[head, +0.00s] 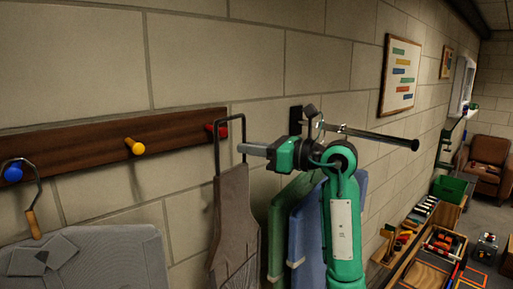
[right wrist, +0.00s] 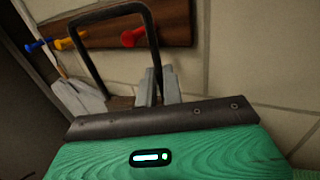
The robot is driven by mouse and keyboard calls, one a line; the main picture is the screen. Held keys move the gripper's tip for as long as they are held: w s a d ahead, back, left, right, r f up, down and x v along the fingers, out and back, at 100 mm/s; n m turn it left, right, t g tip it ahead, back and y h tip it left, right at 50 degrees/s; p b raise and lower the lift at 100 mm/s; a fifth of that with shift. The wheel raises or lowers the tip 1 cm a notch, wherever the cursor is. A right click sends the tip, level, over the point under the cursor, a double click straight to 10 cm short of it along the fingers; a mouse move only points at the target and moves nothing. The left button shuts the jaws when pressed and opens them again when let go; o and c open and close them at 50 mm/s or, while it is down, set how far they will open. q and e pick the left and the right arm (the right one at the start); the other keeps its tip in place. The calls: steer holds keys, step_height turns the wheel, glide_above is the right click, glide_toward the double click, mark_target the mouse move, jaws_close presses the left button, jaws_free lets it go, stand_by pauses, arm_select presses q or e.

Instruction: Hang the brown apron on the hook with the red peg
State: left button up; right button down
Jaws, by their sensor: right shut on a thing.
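The brown apron (head: 234,225) hangs upright below a dark rectangular wire loop (head: 230,118). My right gripper (head: 250,150) is shut on the right side of this loop; its fingers (right wrist: 155,88) also show in the right wrist view. The red peg (head: 217,130) sits at the right end of the wooden rail (head: 75,165). In the head view the loop's left side crosses in front of the peg. In the right wrist view the red peg (right wrist: 133,38) appears within the loop's outline (right wrist: 85,60). I cannot tell whether the peg passes through it. My left gripper is out of view.
A yellow peg (head: 135,146) is bare. A wood-handled tool (head: 33,220) hangs at the blue peg (head: 13,172), above a grey piece (head: 110,260). Green (head: 285,215) and blue (head: 305,235) garments hang right of the apron, near a dark wall rod (head: 380,137).

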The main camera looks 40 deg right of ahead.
steer(key=shift+w+a+f, duration=0.1)
steer(key=shift+w+f, duration=0.25)
steer(key=shift+w, duration=0.75)
steer(key=shift+w+a+f, duration=0.1)
steer(key=shift+w+f, duration=0.2)
steer(key=shift+w, duration=0.8)
steer(key=shift+w+a+f, duration=0.1)
steer(key=shift+w+f, duration=0.25)
steer(key=shift+w, duration=0.75)
steer(key=c, duration=1.5)
jaws_free()
steer(key=shift+o, duration=0.2)
steer(key=b+v, duration=0.7)
steer(key=v, duration=0.7)
